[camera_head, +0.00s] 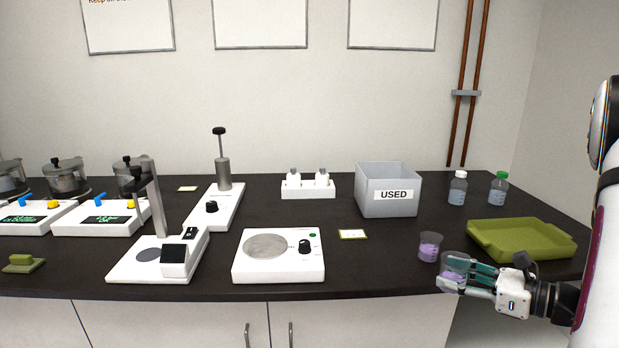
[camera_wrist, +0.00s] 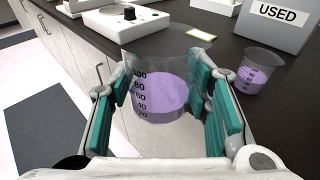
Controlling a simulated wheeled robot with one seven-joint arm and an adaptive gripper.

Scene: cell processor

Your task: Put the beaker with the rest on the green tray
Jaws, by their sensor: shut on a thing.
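My gripper (camera_head: 468,275) is shut on a clear beaker (camera_head: 455,264) with purple liquid, in front of the bench's front edge. In the wrist view this beaker (camera_wrist: 160,92) is upright between the teal finger pads of my gripper (camera_wrist: 163,100), with a printed scale on its side. A second beaker (camera_head: 430,246) with purple liquid stands on the bench just left of and behind the held one. It also shows at the right of the wrist view (camera_wrist: 257,72). The green tray (camera_head: 522,240) lies on the bench to the right, behind my gripper, and looks empty.
A grey bin marked USED (camera_head: 388,190) stands behind the beakers. Two capped bottles, one white-capped (camera_head: 458,188) and one green-capped (camera_head: 498,189), stand behind the tray. A white hotplate-like device (camera_head: 278,256) is to the left. The dark bench top is clear between bin and tray.

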